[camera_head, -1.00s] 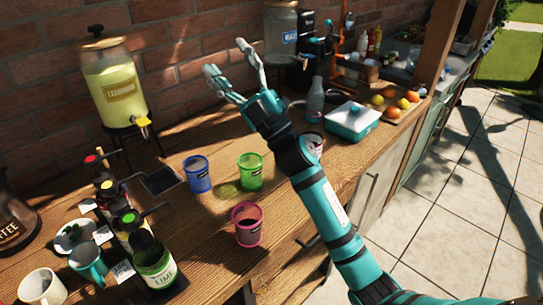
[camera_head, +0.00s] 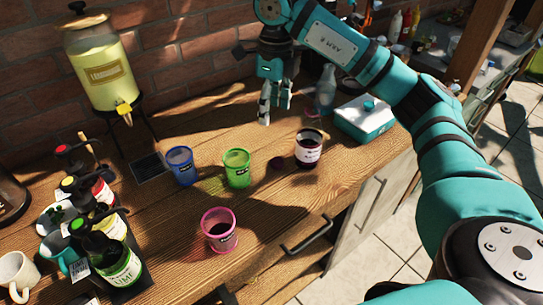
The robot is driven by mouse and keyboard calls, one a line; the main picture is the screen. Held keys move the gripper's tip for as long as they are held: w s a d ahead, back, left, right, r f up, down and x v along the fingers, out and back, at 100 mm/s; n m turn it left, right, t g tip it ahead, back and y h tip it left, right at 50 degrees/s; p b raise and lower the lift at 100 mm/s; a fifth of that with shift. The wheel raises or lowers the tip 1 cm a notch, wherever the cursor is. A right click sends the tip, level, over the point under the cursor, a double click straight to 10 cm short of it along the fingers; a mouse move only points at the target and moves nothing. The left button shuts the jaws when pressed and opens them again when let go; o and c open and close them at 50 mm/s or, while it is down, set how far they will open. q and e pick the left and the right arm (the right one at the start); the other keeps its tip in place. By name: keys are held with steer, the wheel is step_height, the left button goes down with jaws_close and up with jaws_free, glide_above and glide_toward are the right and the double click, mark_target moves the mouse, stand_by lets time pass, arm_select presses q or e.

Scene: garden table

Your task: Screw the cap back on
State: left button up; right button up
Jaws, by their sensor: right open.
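An open-topped glass jar (camera_head: 309,150) with dark red contents and a pale label stands upright on the wooden table. A small, flat, dark reddish disc (camera_head: 277,163), which looks like the cap, lies on the table just left of the jar, apart from it. My right gripper (camera_head: 273,108) is behind and to the left of the jar, with its fingers pointing down. It is open, with nothing seen between the fingers, and apart from both jar and disc. My left gripper is not in view.
Blue (camera_head: 181,165), green (camera_head: 236,168) and pink (camera_head: 219,230) cups stand left of the jar. A teal-and-white box (camera_head: 363,120) is at its right, a grey bottle (camera_head: 326,90) behind. A lemonade dispenser (camera_head: 105,70) and syrup bottles (camera_head: 118,262) stand left. The front table edge is clear.

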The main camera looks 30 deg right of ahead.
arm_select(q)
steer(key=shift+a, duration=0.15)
arm_select(e)
steer(key=shift+d+r, duration=0.15)
steer(key=shift+d, duration=0.2)
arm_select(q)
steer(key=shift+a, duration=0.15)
arm_select(e)
steer(key=p, duration=0.1)
glide_above(275, 163)
step_height(275, 163, down, 12)
steer(key=shift+r, duration=0.25)
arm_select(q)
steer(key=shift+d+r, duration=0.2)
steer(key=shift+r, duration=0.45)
arm_select(e)
steer(key=shift+f, duration=0.4)
